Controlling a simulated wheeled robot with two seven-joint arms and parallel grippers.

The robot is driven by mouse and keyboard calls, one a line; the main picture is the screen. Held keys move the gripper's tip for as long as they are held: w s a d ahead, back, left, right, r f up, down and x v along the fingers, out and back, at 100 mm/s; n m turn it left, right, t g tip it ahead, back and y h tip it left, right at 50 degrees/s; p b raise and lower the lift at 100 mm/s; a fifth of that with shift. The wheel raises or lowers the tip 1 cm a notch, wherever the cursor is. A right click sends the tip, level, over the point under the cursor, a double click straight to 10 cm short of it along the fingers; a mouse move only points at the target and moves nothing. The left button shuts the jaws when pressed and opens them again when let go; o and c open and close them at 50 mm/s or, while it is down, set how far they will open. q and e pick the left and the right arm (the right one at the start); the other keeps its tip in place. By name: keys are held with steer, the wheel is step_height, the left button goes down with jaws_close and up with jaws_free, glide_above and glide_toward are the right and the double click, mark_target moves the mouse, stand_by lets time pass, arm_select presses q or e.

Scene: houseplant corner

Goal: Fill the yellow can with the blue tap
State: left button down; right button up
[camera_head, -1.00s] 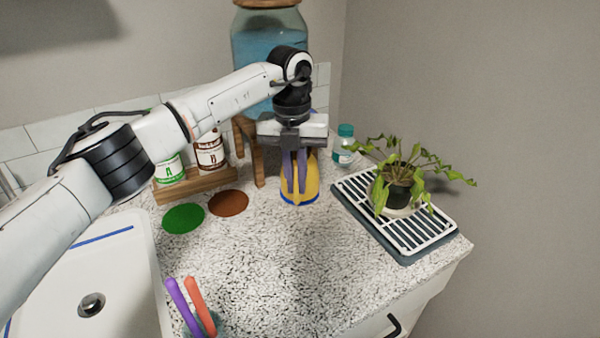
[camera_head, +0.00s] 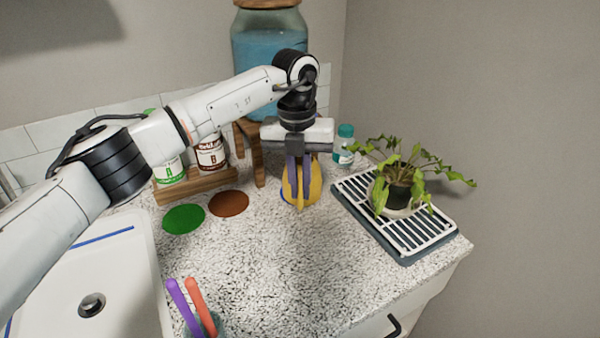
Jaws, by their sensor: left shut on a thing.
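The yellow can (camera_head: 315,184) is in the head view, below my left gripper (camera_head: 299,178) and partly hidden behind its fingers. My left gripper points down and is shut on the can. The can looks tilted, with blue showing along its left side. I cannot tell whether its bottom touches the counter. A glass dispenser (camera_head: 268,55) of blue liquid stands behind on a wooden stand (camera_head: 246,140). The blue tap is not visible; my arm and gripper cover the dispenser's lower front. My right gripper is not in view.
A potted plant (camera_head: 398,190) stands on a slatted rack (camera_head: 425,232) at the right. A teal-capped bottle (camera_head: 344,148) is behind. Two tins (camera_head: 211,155) stand left, near green (camera_head: 184,218) and brown (camera_head: 228,203) discs. A sink (camera_head: 115,270) is at left.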

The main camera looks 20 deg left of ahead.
arm_select(q)
steer(key=s+d, duration=0.8)
stand_by(0.9)
